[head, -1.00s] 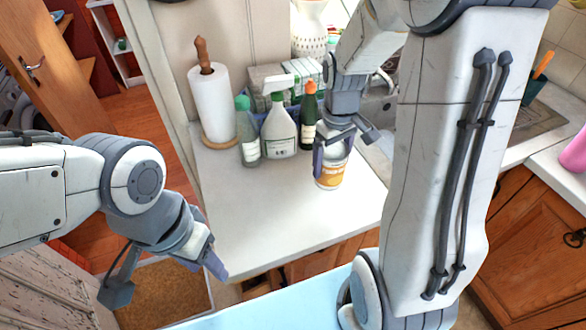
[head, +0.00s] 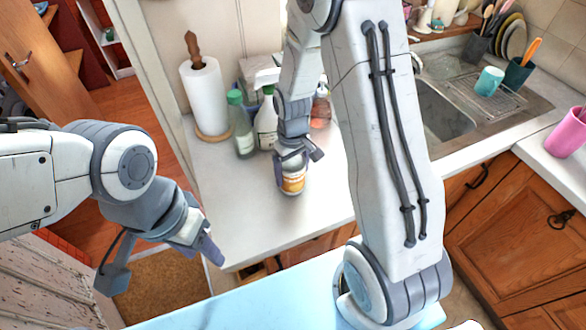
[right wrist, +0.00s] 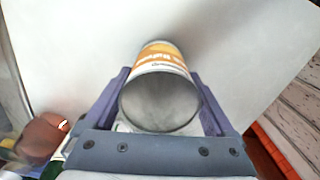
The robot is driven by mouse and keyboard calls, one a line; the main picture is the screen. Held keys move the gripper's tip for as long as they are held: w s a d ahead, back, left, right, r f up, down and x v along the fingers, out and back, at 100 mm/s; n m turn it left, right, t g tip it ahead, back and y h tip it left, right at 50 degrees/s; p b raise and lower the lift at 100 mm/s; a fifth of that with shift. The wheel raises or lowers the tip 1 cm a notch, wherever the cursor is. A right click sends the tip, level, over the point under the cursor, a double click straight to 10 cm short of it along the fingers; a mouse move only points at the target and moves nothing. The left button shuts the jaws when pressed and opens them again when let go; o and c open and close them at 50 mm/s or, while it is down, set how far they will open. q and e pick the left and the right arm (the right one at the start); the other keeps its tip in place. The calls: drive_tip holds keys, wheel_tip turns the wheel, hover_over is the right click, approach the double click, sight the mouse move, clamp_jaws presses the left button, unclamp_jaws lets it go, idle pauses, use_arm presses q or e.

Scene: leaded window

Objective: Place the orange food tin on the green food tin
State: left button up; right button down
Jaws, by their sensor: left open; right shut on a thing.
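The orange food tin (head: 292,183), with an orange and white label, is at the worktop in the head view. My right gripper (head: 294,163) is shut on it from above. In the right wrist view the tin (right wrist: 160,98) sits between the two fingers, its round grey end towards the camera. Whether its far end touches the worktop, I cannot tell. My left gripper (head: 164,264) is open and empty, at the lower left, in front of the worktop's left corner. I cannot make out the green food tin in any view.
The pale worktop (head: 245,225) is bare at its front left. A paper towel roll (head: 207,98), a green-capped bottle (head: 241,128) and a spray bottle (head: 265,122) stand behind the tin. A sink (head: 440,112) and a pink cup (head: 566,132) are to the right.

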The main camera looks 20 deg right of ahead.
drive_tip(key=shift+f, duration=0.1)
unclamp_jaws()
